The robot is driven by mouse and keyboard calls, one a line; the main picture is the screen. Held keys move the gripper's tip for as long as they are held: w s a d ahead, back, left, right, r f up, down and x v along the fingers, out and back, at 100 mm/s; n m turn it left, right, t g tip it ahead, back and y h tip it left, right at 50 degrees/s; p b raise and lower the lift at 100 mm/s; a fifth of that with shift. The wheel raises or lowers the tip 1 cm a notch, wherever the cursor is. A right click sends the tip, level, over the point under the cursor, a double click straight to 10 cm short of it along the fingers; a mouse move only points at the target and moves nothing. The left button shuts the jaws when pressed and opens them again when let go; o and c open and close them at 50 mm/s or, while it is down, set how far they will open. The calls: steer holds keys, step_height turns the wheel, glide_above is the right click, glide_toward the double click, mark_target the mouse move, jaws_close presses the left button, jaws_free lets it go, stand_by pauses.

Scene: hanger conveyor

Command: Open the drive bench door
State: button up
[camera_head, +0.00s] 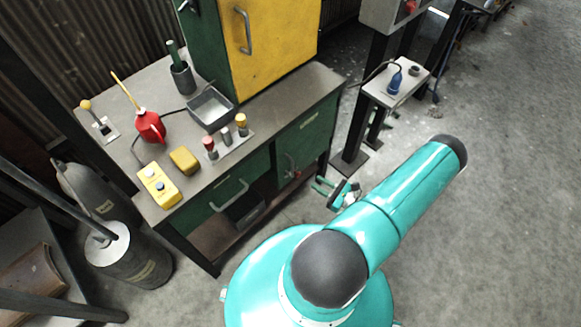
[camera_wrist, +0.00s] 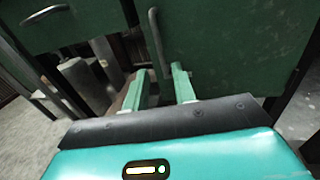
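The drive bench door (camera_head: 312,140) is a green panel at the lower right of the workbench front and looks closed. Its curved metal handle (camera_head: 291,165) is near the door's left edge. In the wrist view the door (camera_wrist: 235,45) fills the upper right, and the handle (camera_wrist: 157,42) stands upright above the gap between my fingers. My gripper (camera_wrist: 158,85) is open, with two green fingers apart and nothing between them. In the head view my gripper (camera_head: 328,188) is low in front of the door, right of the handle; the arm partly hides it. I cannot tell any contact.
A green drawer (camera_head: 235,190) with a bar handle is left of the door. The bench top (camera_head: 290,90) carries a yellow-fronted cabinet (camera_head: 275,50), red oil can (camera_head: 150,127) and yellow control box (camera_head: 160,187). A post stand (camera_head: 395,85) is at right.

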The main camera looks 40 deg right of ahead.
mark_target(292, 175)
steer(key=x, duration=1.2)
steer(key=shift+w+a, duration=0.1)
steer(key=shift+w, duration=0.05)
jaws_close()
